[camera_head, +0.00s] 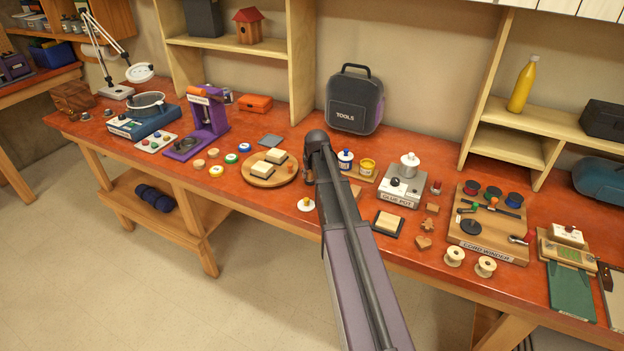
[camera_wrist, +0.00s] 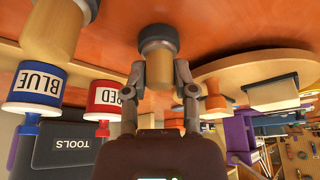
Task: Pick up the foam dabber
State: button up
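The foam dabber (camera_wrist: 158,38) has a dark grey round foam end and a tan handle. In the wrist view, which shows the scene upside down, its foam end points to the orange bench top. My gripper (camera_wrist: 161,72) has one finger on each side of the handle, and both fingertips look pressed against it. In the head view my gripper (camera_head: 312,160) is low over the bench, between the round board and the paint pots. My arm hides much of the spot there. I cannot tell whether the foam end touches the bench.
The blue pot (camera_wrist: 35,90) and red pot (camera_wrist: 105,97) stand close by. The round board (camera_head: 262,181) with pale blocks is left of my gripper. The glue pot (camera_head: 403,183) and cord winder (camera_head: 488,225) are to the right. A tools case (camera_head: 354,100) stands behind.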

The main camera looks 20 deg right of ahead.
grip_shut()
jog(key=shift+r, duration=0.15)
notch_tip(320, 180, up, 4)
jog(key=p, duration=0.4)
jog(key=s, duration=1)
jog(key=s+p, duration=0.1)
jog(key=s, duration=0.5)
jog(key=shift+a+r, duration=0.35)
jog(key=shift+o, duration=0.9)
grip_release()
grip_shut()
